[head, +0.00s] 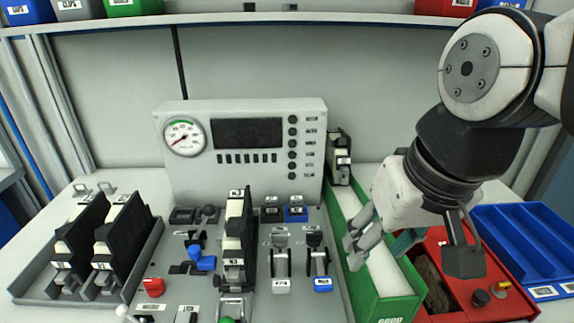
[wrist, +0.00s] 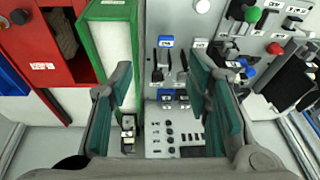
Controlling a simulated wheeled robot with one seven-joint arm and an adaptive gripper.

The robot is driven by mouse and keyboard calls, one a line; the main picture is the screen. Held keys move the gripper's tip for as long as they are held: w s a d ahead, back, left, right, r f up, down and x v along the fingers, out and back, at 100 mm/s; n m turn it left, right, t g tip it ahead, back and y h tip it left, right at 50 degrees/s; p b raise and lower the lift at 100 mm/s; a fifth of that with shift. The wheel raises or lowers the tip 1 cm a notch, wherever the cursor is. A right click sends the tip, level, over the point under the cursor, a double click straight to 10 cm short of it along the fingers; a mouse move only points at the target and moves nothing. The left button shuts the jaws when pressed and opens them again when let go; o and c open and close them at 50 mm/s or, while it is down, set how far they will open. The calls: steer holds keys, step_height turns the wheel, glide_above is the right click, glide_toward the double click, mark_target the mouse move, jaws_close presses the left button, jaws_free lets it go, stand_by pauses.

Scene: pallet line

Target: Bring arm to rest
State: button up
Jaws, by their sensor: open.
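My arm (head: 485,110) comes in from the upper right of the head view and bends down over the right side of the bench. My gripper (head: 408,252) hangs above the green bin (head: 337,227) and the red bin (head: 437,237), with its fingers spread. In the wrist view my gripper (wrist: 160,78) shows two teal-padded fingers wide apart with nothing held between them. The green bin's edge and part of the control panel show beyond the fingers. Whether the fingers touch the bin rims cannot be told.
A control panel with a gauge (head: 184,135) stands at the back. A black module (head: 236,235) stands upright in the middle fixture. Several black modules sit in a grey tray (head: 40,292) at left. A blue bin (head: 530,245) is at far right. A shelf (head: 300,18) runs above.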

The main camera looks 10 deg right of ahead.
steer(key=shift+s+d+f+n, duration=0.1)
steer(key=shift+s+f+n, duration=0.25)
steer(key=shift+s, duration=0.25)
steer(key=shift+s+d+f+n, duration=0.1)
steer(key=shift+s+f+n, duration=0.2)
steer(key=shift+s, duration=0.25)
steer(key=shift+r, duration=0.1)
